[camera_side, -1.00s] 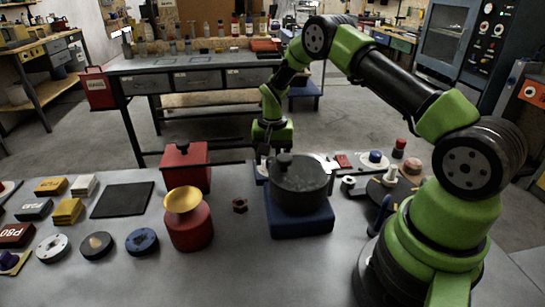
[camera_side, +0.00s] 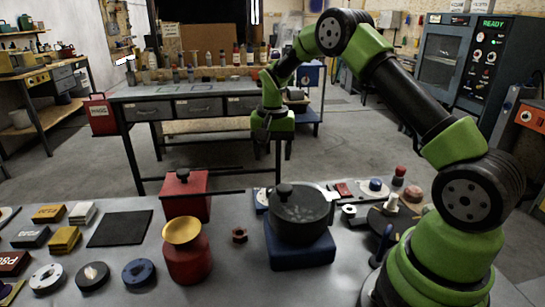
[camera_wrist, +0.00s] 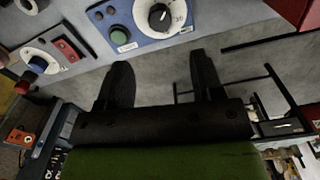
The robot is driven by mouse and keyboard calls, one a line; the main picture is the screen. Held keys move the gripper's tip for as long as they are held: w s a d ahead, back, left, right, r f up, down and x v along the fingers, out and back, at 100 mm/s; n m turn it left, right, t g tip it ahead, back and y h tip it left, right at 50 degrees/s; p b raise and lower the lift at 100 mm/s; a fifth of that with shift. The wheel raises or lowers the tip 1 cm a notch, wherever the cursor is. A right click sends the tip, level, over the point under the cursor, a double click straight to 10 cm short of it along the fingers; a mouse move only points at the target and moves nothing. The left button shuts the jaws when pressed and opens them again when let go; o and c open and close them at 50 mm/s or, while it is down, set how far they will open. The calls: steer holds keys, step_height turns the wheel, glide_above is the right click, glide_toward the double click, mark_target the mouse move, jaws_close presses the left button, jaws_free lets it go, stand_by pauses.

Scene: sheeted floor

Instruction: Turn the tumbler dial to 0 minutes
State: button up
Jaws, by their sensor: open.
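The dial (camera_wrist: 162,17) is a black knob with a white mark on a white ring, where "30" can be read to its right. It is mounted on a blue panel (camera_wrist: 135,38) at the top of the wrist view, cut off by the frame's edge. The exact setting is hard to read. In the side view my gripper (camera_side: 274,152) hangs above and behind the pot.
A dark lidded pot (camera_side: 299,218) on a blue base stands in front of the panel. A red box (camera_side: 186,196) and a red jar with a yellow funnel top (camera_side: 187,255) stand to its left. A green button (camera_wrist: 119,36) is beside the dial. A grey panel with a blue knob (camera_wrist: 39,64) is farther left.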

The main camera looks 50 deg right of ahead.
mark_target(272, 187)
step_height(272, 187, down, 10)
steer(key=m, duration=0.4)
steer(key=shift+f+m, duration=0.1)
steer(key=shift+m, duration=0.3)
steer(key=shift+c, duration=0.4)
steer(key=c, duration=0.9)
steer(key=shift+o, duration=0.3)
steer(key=n, duration=0.4)
steer(key=shift+n, duration=0.3)
steer(key=o, duration=0.9)
